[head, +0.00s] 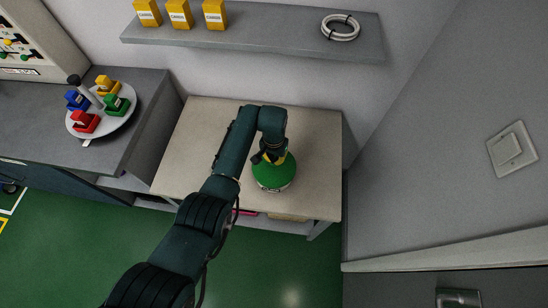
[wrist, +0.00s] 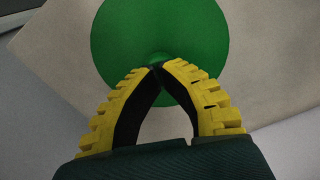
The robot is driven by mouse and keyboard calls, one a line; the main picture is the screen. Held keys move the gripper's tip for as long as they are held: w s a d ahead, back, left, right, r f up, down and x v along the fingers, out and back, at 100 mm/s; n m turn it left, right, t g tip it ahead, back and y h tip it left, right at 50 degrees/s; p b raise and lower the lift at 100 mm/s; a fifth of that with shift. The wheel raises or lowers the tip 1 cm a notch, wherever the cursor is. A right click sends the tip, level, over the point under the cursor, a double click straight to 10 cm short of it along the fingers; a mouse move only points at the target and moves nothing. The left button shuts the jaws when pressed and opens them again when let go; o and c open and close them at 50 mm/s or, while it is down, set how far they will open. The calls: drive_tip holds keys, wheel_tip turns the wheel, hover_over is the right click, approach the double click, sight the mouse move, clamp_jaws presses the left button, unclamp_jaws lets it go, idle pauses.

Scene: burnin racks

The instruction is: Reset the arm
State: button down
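My gripper (wrist: 158,67) has yellow ribbed fingers with black inner faces, and their tips meet in the wrist view. In the head view my gripper (head: 268,154) points down over a green round-bodied object (head: 273,176) with a pale band near its base. In the wrist view the green object (wrist: 125,40) shows from above as a disc with a small raised centre right at the fingertips. I cannot tell whether the tips touch that centre. My dark green arm reaches out over the beige table (head: 315,150) and hides part of it.
A grey counter (head: 140,125) at the left holds a white round plate (head: 120,118) with coloured blocks and a dark-topped post. A wall shelf (head: 280,42) carries yellow boxes (head: 180,14) and a white cable coil (head: 340,27). A grey wall closes the right side.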

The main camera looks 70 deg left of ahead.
drive_tip(key=shift+f, duration=0.1)
idle(0.3)
drive_tip(key=shift+r+p, duration=3.35)
drive_tip(key=shift+r, duration=0.2)
